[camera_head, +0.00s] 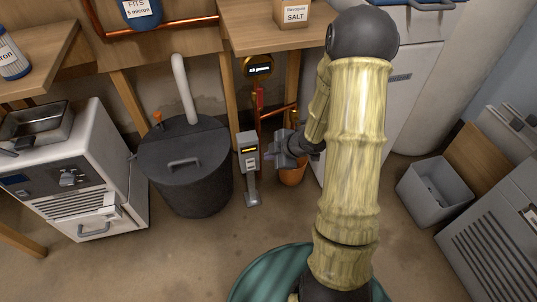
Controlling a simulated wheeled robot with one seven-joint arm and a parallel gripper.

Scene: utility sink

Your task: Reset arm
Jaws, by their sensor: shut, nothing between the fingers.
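My arm rises from the bottom of the view and bends back at a dark joint at the top right of centre. My gripper (276,151) hangs at the end of it, pointing left, small and dark. It is shut and empty. It is close to the top of a grey post with a small display (249,152); I cannot tell whether they touch. An orange-brown bucket (293,173) shows below and partly behind the gripper.
A dark lidded bin (185,165) stands left of the post. A white machine with a metal tray (75,165) is further left. A grey open box (435,190) is at right. A wooden shelf holds a salt package (293,13). Copper pipes run behind. The floor in front is clear.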

